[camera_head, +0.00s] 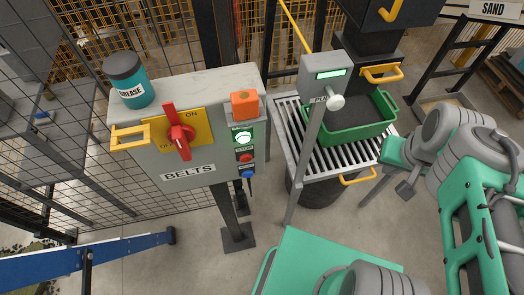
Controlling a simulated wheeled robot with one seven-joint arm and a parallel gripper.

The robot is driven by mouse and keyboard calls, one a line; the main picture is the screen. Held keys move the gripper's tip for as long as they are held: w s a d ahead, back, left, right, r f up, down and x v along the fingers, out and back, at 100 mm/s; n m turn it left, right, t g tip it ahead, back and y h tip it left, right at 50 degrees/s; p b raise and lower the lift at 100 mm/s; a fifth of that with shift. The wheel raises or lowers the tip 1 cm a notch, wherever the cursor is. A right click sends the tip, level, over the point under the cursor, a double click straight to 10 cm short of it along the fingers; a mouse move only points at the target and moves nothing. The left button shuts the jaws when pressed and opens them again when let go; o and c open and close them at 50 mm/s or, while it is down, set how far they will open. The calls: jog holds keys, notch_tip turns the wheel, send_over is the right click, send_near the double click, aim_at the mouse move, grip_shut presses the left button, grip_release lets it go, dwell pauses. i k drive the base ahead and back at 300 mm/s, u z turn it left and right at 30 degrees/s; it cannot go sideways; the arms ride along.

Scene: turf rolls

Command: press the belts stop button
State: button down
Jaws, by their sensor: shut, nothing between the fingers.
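The grey control box (215,95) labelled BELTS stands on a post left of centre. On its right side is a column of buttons: a lit green button (243,137), a red button (246,158) below it, and a blue button (247,173) at the bottom. Their small labels are too small to read. A large red rotary handle (180,135) sits on a yellow ON/OFF plate to their left. My gripper (405,188) is at the right, shut and empty, well apart from the box and partly hard to make out against my arm.
A grease tub (130,82) and an orange block (244,104) are on the box. A grey pedestal (325,77) with a screen and pale knob stands between the box and my arm. Mesh fencing (50,110) is left.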

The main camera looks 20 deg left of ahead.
aim_at(246, 157)
jog(key=k, duration=1.4)
jog(key=u, duration=1.7)
jog(key=i, duration=0.5)
